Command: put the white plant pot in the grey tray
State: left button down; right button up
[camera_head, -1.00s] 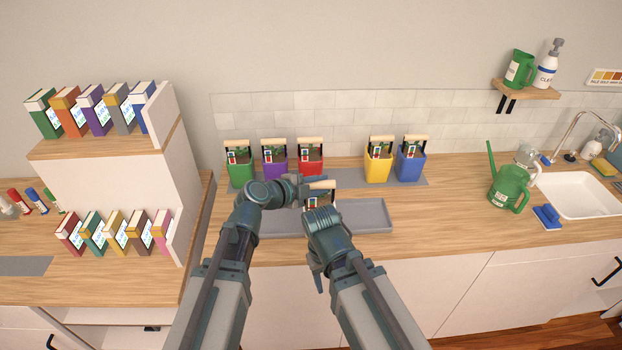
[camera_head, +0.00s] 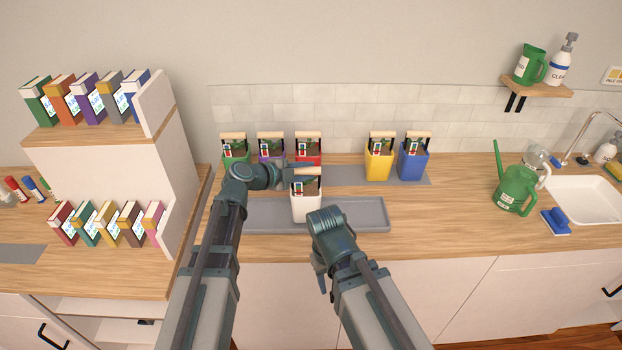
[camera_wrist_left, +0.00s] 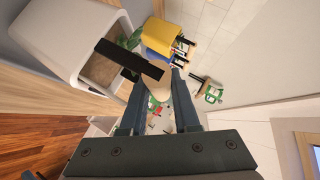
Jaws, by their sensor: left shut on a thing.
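My left gripper (camera_head: 299,170) is shut on the pot's wooden handle at the top. In the left wrist view the white pot (camera_wrist_left: 65,35) fills the upper left, and the handle lies between the fingers of the left gripper (camera_wrist_left: 158,100). My right arm reaches in front of the tray's near edge; its gripper (camera_head: 321,285) points down and its fingers are not clear.
Green (camera_head: 235,152), purple, red (camera_head: 307,160), yellow (camera_head: 379,165) and blue pots (camera_head: 412,165) stand on a grey mat behind the tray. A bookshelf (camera_head: 110,160) stands left. A green watering can (camera_head: 515,190) and sink (camera_head: 585,200) are right. The counter right of the tray is clear.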

pick_arm(q)
jog(key=shift+f, duration=0.5)
jog(key=shift+d, duration=0.15)
jog(key=shift+a+r, duration=0.1)
jog(key=shift+a, duration=0.15)
jog(key=c, duration=1.1)
grip_release()
jog(key=shift+d, duration=0.1)
jog(key=o, duration=0.5)
jog(key=shift+c, duration=0.2)
pick_arm(e)
jog(key=shift+d+f, duration=0.3)
jog(key=shift+f, duration=0.25)
